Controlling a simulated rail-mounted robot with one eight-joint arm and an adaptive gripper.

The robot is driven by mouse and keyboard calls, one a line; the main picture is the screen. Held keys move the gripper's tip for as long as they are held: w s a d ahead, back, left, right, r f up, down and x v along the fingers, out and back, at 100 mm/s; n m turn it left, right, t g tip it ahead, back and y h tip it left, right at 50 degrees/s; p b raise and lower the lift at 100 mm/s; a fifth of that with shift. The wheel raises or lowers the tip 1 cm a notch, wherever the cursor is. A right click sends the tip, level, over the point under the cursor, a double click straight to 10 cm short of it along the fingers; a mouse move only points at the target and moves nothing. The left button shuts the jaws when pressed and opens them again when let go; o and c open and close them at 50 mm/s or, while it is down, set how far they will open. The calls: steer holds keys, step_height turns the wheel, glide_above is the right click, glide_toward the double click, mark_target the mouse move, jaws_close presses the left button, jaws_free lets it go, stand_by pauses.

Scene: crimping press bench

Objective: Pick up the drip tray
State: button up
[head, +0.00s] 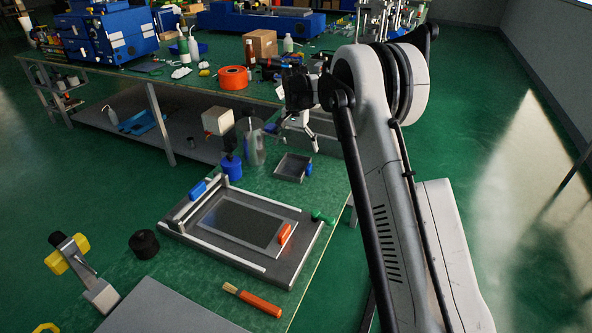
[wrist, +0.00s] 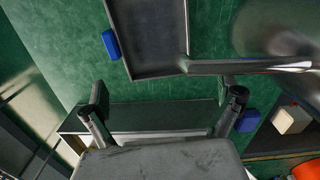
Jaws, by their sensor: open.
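The drip tray (head: 293,167) is a small, shallow, dark grey square tray lying on the green bench top near its right edge. In the wrist view the tray (wrist: 148,35) shows at the top, partly cut off by the frame, and looks empty. A blue block (wrist: 111,44) sits against or right beside its side; I cannot tell if it is attached. My gripper (head: 297,128) hangs above and behind the tray, apart from it. In the wrist view my gripper (wrist: 166,94) has its two fingers spread wide with nothing between them.
A metal can (head: 252,146) stands left of the tray; in the wrist view its spout (wrist: 250,67) reaches over the tray's corner. A blue-based bottle (head: 231,165) stands further left. A flat press plate (head: 242,223) lies in front. A second bench (head: 190,92) is behind.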

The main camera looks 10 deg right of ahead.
mark_target(296, 162)
steer(key=shift+d+f+b, duration=0.15)
steer(key=shift+f+b, duration=0.25)
steer(key=shift+f, duration=2.35)
steer(key=c, duration=1.3)
